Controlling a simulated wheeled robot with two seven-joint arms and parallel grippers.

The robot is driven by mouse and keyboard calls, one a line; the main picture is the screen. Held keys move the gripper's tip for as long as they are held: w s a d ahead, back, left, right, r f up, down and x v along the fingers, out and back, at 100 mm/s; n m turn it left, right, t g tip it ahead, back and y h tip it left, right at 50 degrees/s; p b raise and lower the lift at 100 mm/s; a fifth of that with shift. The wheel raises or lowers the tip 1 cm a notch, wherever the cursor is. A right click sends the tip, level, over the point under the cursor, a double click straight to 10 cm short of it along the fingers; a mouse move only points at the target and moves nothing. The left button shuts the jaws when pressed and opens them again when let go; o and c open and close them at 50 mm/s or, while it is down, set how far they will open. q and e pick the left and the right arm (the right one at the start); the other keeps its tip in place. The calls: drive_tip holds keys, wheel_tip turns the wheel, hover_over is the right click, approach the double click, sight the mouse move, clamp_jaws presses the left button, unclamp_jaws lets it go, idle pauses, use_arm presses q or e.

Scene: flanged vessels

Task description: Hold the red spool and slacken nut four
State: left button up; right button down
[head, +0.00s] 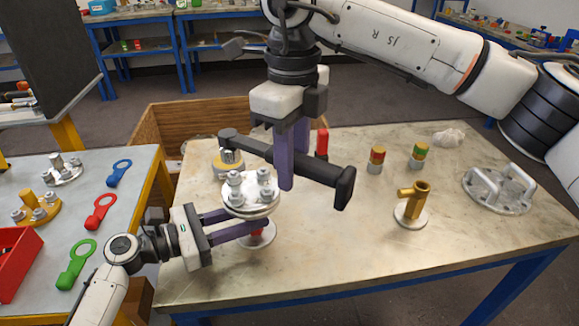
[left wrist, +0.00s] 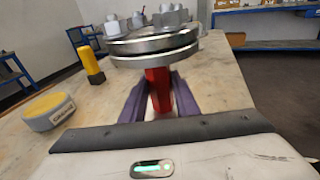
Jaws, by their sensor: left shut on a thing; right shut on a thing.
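The red spool (left wrist: 158,90) stands on the right table, with metal flanges and several bolts and nuts on top. In the head view its top flange (head: 250,200) hides most of the red body. My left gripper (head: 244,221) is shut on the spool below the top flange, one purple finger on each side. My right gripper (head: 290,165) points down and is shut on a long black tool (head: 318,172), held near the flange's far side. Nut four cannot be told apart.
A grey-and-yellow round piece (head: 226,165) is behind the spool. A brass fitting (head: 411,205), small stacked cylinders (head: 376,160) and a handled metal plate (head: 498,190) stand to the right. The left table holds coloured wrenches (head: 100,211) and a red bin (head: 18,265). The table's front right is clear.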

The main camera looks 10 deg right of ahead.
idle(0.4)
use_arm(q)
drive_tip(key=o, duration=1)
